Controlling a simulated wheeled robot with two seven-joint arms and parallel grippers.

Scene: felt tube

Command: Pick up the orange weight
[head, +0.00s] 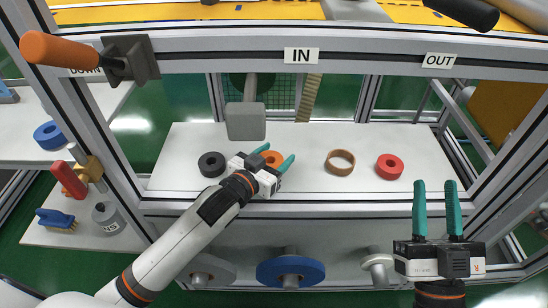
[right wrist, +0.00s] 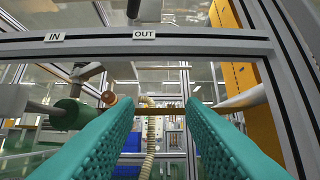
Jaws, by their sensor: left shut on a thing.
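The orange weight (head: 272,158) is a thick ring on the white shelf under the IN sign. My left gripper (head: 275,161) reaches in from the front and is shut on it, one teal finger on each side. The gripper body hides its near part. I cannot tell whether it still touches the shelf. My right gripper (head: 436,197) is open and empty, in front of the frame at the right, pointing away from me. Its two teal fingers also show wide apart in the right wrist view (right wrist: 160,110).
On the shelf (head: 330,195) stand a black ring (head: 211,164) to the left, and a brown ring (head: 340,162) and red ring (head: 389,166) to the right. A grey block (head: 245,122) hangs just above the left gripper. A metal rail (head: 300,209) runs along the shelf's front.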

